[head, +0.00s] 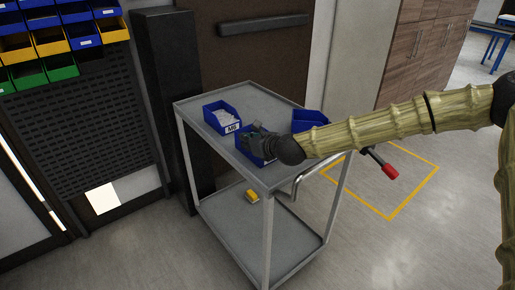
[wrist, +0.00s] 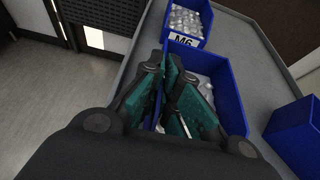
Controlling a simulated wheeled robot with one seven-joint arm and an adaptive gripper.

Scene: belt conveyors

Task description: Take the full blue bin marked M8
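Three blue bins stand on the top shelf of a grey cart. The far bin (head: 219,110) holds small metal parts; its front label reads M6 in the wrist view (wrist: 183,42). The middle bin (wrist: 228,92) also holds metal parts, and its front is hidden by my gripper. The right bin (head: 312,117) shows only partly; I see no label or contents on it. My gripper (wrist: 168,68) is at the middle bin's left wall, its teal fingers close together around that wall. I cannot tell whether they clamp it. In the head view, my gripper (head: 257,134) partly hides this bin.
The cart's top (head: 187,104) has bare room around the bins. A small yellow item (head: 252,195) lies on the lower shelf. A red-ended handle (head: 390,171) sticks out at the right. A rack of blue, yellow and green bins (head: 50,40) hangs at the upper left.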

